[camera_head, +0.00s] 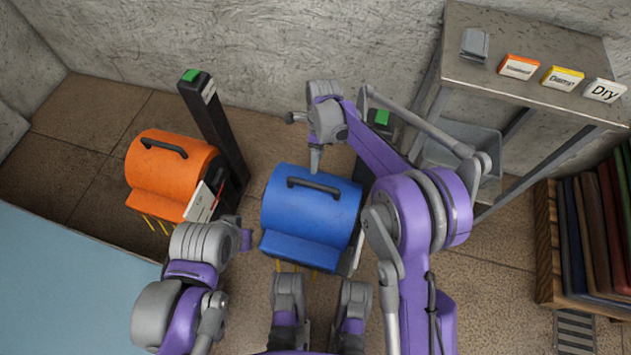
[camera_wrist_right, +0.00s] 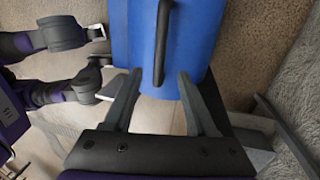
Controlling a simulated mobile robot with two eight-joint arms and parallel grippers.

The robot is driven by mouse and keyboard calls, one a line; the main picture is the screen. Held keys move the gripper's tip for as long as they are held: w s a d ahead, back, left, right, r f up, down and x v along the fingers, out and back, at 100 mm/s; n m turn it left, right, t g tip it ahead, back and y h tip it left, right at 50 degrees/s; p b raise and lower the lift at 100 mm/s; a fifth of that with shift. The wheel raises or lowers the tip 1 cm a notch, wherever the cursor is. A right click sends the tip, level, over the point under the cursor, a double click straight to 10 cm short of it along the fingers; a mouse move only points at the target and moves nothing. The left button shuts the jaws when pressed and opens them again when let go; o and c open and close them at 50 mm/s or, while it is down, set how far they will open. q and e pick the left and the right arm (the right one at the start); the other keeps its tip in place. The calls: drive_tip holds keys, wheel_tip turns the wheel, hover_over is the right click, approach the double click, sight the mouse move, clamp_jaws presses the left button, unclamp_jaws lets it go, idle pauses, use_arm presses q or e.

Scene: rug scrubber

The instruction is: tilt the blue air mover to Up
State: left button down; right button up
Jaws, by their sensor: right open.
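The blue air mover (camera_head: 312,213) stands on the floor in the middle of the head view, with a black handle (camera_head: 313,186) on top. My right gripper (camera_head: 315,158) hangs over its back edge, pointing down. In the right wrist view, the open fingers (camera_wrist_right: 160,98) stand apart at the near edge of the blue housing (camera_wrist_right: 197,40). The black handle (camera_wrist_right: 162,45) lies just ahead of the gap, not clasped. My left arm's end (camera_head: 243,240) is left of the blue mover; its jaws are not clear. Any tilt marks are hidden.
An orange air mover (camera_head: 170,172) with a label stands at left, beside a black post (camera_head: 215,125) with a green top. Another green-topped post (camera_head: 380,122) is partly hidden by my right arm. A metal table (camera_head: 530,85) with cards and a rack of rugs (camera_head: 590,230) are at right.

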sight(315, 183)
drive_tip(key=f, duration=0.3)
drive_tip(key=s+f+b, duration=0.1)
drive_tip(key=f, duration=0.2)
drive_tip(key=s+f+b, duration=0.1)
drive_tip(key=f, duration=0.3)
drive_tip(key=shift+a+f, duration=0.1)
drive_tip(key=shift+a, duration=0.1)
clamp_jaws()
idle(1.1)
